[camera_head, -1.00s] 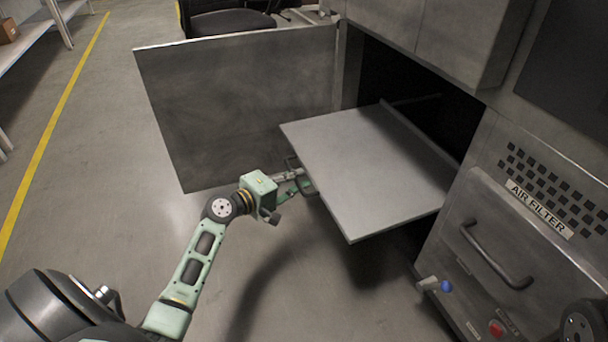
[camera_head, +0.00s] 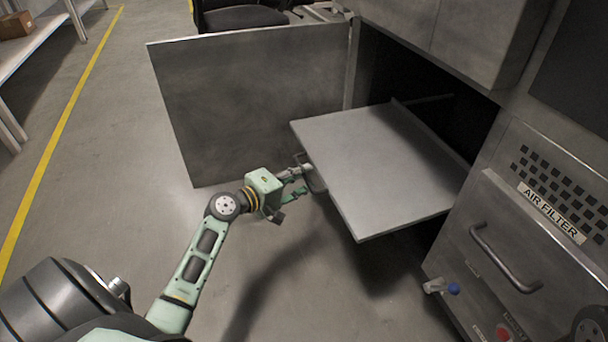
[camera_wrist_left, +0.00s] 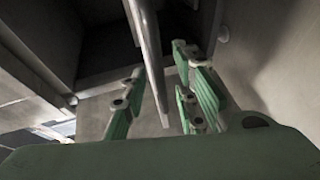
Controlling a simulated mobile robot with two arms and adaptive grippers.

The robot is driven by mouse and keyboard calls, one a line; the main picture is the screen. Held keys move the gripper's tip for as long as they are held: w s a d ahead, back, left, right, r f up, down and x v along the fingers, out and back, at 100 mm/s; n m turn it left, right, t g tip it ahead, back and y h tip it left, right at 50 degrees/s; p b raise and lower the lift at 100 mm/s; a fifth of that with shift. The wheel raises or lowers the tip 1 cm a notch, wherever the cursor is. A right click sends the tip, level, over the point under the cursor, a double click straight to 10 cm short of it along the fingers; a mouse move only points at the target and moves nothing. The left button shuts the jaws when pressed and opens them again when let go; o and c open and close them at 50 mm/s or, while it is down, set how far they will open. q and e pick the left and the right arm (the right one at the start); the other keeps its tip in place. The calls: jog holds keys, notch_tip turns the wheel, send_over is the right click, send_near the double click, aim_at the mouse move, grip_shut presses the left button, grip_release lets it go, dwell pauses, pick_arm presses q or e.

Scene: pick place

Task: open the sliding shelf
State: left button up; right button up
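The sliding shelf (camera_head: 385,170) is a flat grey plate that sticks well out of the dark cabinet opening, past the open door. A handle (camera_head: 317,181) sits at its front edge, on the left in the head view. My left gripper (camera_head: 296,182) is at this handle with its fingers apart. In the left wrist view the fingers (camera_wrist_left: 158,105) stand open on both sides of a thin grey plate or bar (camera_wrist_left: 150,60), with gaps visible. Contact with the handle cannot be told. My right gripper is not in view.
The open cabinet door (camera_head: 250,105) stands behind and left of my left gripper. A lower panel (camera_head: 490,250) with a large handle is at the right. A dark chair (camera_head: 240,18) stands behind the door. The floor at left is clear up to a rack (camera_head: 35,50).

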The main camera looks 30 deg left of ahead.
pick_arm(q)
jog(key=v, duration=1)
jog(key=shift+s, duration=0.35)
jog(key=shift+a, duration=0.1)
